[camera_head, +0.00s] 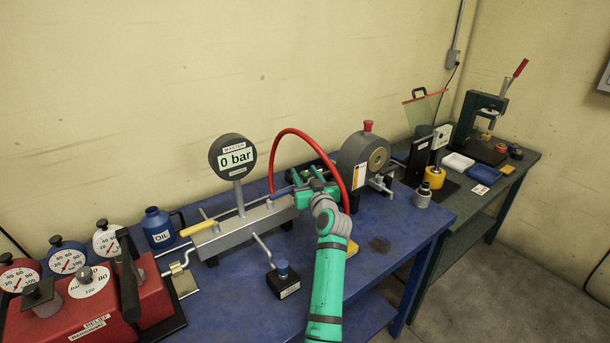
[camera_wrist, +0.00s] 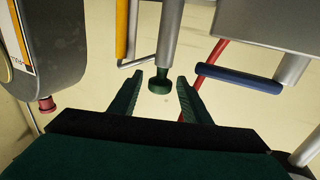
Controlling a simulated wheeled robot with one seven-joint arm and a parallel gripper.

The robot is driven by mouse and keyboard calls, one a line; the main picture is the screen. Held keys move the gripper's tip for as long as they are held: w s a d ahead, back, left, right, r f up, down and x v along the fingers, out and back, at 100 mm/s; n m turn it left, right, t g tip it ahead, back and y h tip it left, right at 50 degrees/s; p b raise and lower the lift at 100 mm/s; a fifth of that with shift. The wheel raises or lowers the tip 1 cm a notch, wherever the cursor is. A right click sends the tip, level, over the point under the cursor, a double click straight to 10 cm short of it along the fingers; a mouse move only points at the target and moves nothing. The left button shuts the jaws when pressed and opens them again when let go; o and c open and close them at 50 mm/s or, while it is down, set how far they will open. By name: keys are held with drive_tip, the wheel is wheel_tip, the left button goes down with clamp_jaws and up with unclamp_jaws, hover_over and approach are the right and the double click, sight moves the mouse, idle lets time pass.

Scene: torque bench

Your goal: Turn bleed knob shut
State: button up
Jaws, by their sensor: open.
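A dark green knob (camera_wrist: 159,86) on the end of a grey stem (camera_wrist: 168,40) shows in the wrist view. I take it as the bleed knob, though no label on it can be read. My gripper (camera_wrist: 171,80) is open, with one finger on each side of the knob and a visible gap to each. In the head view my gripper (camera_head: 311,181) is at the right end of the grey manifold block (camera_head: 240,230), where the green knob cannot be made out. The master gauge (camera_head: 232,156) on the block reads 0 bar.
A blue-handled lever (camera_wrist: 240,78) and a red hose (camera_head: 284,137) are close to my gripper. A round grey machine (camera_head: 352,160) with a red knob stands to the right. A black box (camera_head: 283,284) with a blue top sits in front. Bare blue bench (camera_head: 405,215) lies right of my arm.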

drive_tip(key=c, duration=1)
drive_tip(key=shift+m+h, duration=0.3)
drive_tip(key=shift+h, duration=0.1)
drive_tip(key=shift+a+m+t+h, duration=0.1)
drive_tip(key=shift+m+t+h, duration=0.2)
drive_tip(key=shift+m+h, duration=1.5)
drive_tip(key=shift+h, duration=0.8)
drive_tip(key=shift+m+h, duration=1)
drive_tip(key=shift+h, duration=0.8)
drive_tip(key=shift+m+g+h, duration=0.7)
drive_tip(key=shift+m+h, duration=0.2)
drive_tip(key=shift+h, duration=0.45)
drive_tip(key=shift+m+g+h, duration=0.7)
drive_tip(key=shift+m+h, duration=0.2)
drive_tip(key=shift+h, duration=0.45)
drive_tip(key=shift+f+m+g+h, duration=0.1)
drive_tip(key=shift+m+g+h, duration=0.3)
drive_tip(key=shift+m+h, duration=0.2)
